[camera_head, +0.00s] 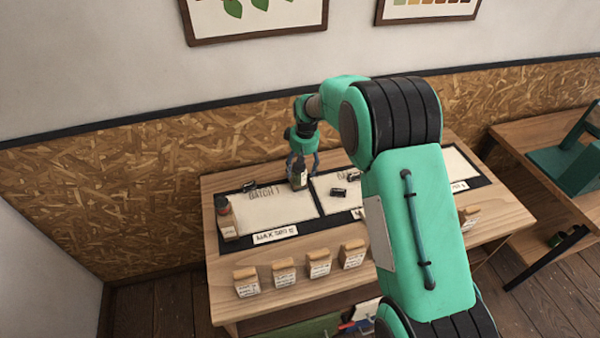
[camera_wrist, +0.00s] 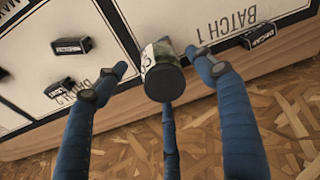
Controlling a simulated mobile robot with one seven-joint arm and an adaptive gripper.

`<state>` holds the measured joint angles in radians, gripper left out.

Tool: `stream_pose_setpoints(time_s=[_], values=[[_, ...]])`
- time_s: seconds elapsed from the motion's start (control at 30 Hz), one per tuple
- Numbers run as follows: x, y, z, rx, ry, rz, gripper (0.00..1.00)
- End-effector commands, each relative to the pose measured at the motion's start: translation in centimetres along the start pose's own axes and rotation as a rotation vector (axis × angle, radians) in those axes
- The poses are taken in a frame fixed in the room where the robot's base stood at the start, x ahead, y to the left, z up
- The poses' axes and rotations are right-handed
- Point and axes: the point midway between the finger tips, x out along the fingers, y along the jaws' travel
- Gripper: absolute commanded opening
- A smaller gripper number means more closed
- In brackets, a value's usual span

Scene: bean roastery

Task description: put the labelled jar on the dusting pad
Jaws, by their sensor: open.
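In the wrist view the fingers of my gripper (camera_wrist: 158,82) spread around the jar, with gaps on the left and right. Contact with the rear finger cannot be told. No surface is clearly marked as the dusting pad; the white "BATCH 1" panel (camera_head: 275,210) lies beside the jar.
Small black labelled blocks lie on the panels, one on the left (camera_head: 249,186) and one nearer the middle (camera_head: 338,192). Several labelled bags, one at the left (camera_head: 246,282), line the table's front. My arm hides the table's right middle.

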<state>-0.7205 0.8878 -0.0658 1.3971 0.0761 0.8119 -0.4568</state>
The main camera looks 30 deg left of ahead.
Motion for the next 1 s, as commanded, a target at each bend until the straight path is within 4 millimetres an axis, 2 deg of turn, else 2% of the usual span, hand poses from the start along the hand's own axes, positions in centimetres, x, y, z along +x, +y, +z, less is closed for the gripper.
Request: stream_pose_setpoints(time_s=[0.03,0.2,0.4,0.6,1.0], values=[[-1.1,0.0,-0.1,0.000,0.002,0.001,0.70],[-3.7,0.0,-0.1,0.000,0.002,0.001,0.70],[-5.7,0.0,0.0,0.000,0.000,0.000,0.70],[-6.4,0.0,0.0,0.000,0.000,0.000,0.70],[-6.4,0.0,0.0,0.000,0.000,0.000,0.70]])
